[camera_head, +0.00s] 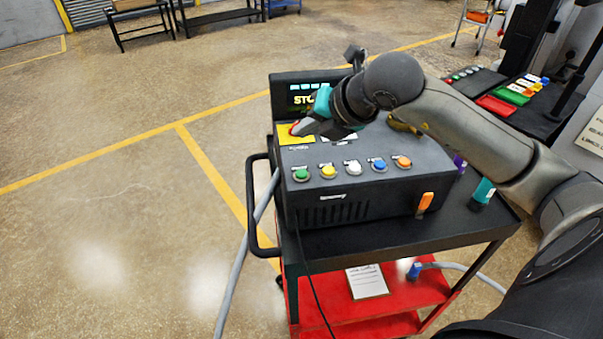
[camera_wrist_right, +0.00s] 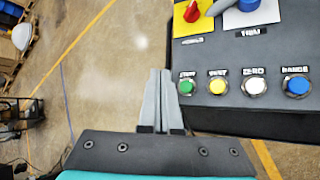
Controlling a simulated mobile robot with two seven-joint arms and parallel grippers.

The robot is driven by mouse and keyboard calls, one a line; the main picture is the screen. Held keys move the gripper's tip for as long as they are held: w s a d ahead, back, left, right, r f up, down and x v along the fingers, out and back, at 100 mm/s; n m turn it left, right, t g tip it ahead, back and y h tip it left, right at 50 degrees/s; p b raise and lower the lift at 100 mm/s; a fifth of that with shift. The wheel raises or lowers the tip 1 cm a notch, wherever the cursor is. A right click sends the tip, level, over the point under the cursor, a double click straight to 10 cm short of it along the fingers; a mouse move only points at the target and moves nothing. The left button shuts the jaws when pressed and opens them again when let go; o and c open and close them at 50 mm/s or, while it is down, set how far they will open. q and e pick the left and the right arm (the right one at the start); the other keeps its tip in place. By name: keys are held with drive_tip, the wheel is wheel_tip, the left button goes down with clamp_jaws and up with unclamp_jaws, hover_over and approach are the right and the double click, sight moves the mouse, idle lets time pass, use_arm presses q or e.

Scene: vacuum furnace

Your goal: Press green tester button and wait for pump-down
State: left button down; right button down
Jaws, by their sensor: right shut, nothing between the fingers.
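The tester (camera_head: 345,195) is a dark box on a cart, with a row of coloured buttons on its sloping front. The green button (camera_head: 301,175) is at the left end of the row; it also shows in the right wrist view (camera_wrist_right: 185,87), just right of my fingertips. My right gripper (camera_head: 304,127) is above the tester's rear left, near the yellow plate with the red knob. Its fingers are together and empty, apart from the green button. The tester's screen (camera_head: 300,98) shows yellow text starting "STO"; my gripper hides the rest. My left gripper is not in view.
Yellow, white, blue and orange buttons sit right of the green one. The black cart top (camera_head: 400,238) has a handle (camera_head: 251,205) on its left and a teal-capped item (camera_head: 482,194) on its right. A grey hose hangs at left. Floor at left is clear.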

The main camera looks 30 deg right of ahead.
sight(305, 176)
wheel_tip(305, 176, down, 7)
drive_tip(key=b, duration=0.4)
drive_tip(key=shift+f+b, duration=0.3)
drive_tip(key=shift+b, duration=0.25)
idle(1.5)
drive_tip(key=shift+f+b, duration=0.45)
drive_tip(key=shift+b, duration=0.25)
drive_tip(key=shift+f+b, duration=0.4)
drive_tip(key=shift+b, duration=0.1)
idle(0.4)
drive_tip(key=shift+r, duration=0.1)
drive_tip(key=shift+r+p, duration=0.35)
drive_tip(key=shift+r, duration=0.4)
